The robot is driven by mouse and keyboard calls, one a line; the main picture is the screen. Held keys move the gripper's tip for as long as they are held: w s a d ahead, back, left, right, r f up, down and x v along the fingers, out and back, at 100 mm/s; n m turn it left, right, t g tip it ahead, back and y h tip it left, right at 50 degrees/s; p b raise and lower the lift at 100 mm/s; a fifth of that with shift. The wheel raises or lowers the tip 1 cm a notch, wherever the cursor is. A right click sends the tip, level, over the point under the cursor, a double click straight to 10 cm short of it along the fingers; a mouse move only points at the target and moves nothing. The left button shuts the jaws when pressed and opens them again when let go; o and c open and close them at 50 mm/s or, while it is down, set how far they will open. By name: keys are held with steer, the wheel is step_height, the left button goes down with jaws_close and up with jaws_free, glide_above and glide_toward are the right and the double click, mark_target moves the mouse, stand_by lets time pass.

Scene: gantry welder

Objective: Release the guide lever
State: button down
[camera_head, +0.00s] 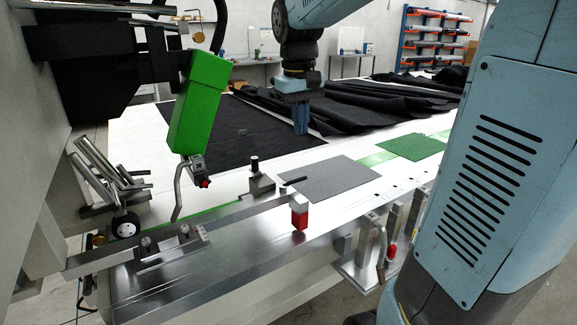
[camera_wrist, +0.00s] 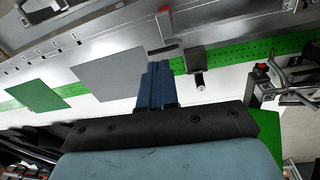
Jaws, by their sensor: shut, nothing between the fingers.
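My gripper (camera_head: 300,122) points down above the white table, its blue fingers together and empty. In the wrist view its fingers (camera_wrist: 155,72) are near the grey sheet and a metal block. Several parts could be the guide lever; I cannot tell which. A small block with a black-topped post (camera_head: 257,178) stands by the guide bar and also shows in the wrist view (camera_wrist: 198,62). A bent metal rod with a red knob (camera_head: 203,183) hangs under the green welder head. My gripper appears apart from all of them.
A green welder head (camera_head: 200,100) hangs at the left. A grey sheet (camera_head: 327,178) and a green sheet (camera_head: 413,147) lie flat on the table (camera_head: 350,145). Black cloth (camera_head: 222,135) covers the back. A red-tipped lever (camera_head: 391,252) stands at the front edge.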

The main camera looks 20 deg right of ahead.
mark_target(295, 182)
steer(key=w+f+g, duration=0.2)
steer(key=w, duration=0.5)
steer(key=w+f+n+g, duration=0.1)
steer(key=w+f+g, duration=0.1)
steer(key=w, duration=0.6)
steer(key=shift+w+f, duration=0.3)
steer(key=shift+f, duration=0.45)
steer(key=s+d+f, duration=0.1)
steer(key=s+f, duration=0.5)
steer(key=f, duration=0.4)
steer(key=shift+s+d+f, duration=0.15)
steer(key=shift+s+d, duration=0.2)
steer(key=shift+d, duration=0.1)
steer(key=shift+s, duration=0.1)
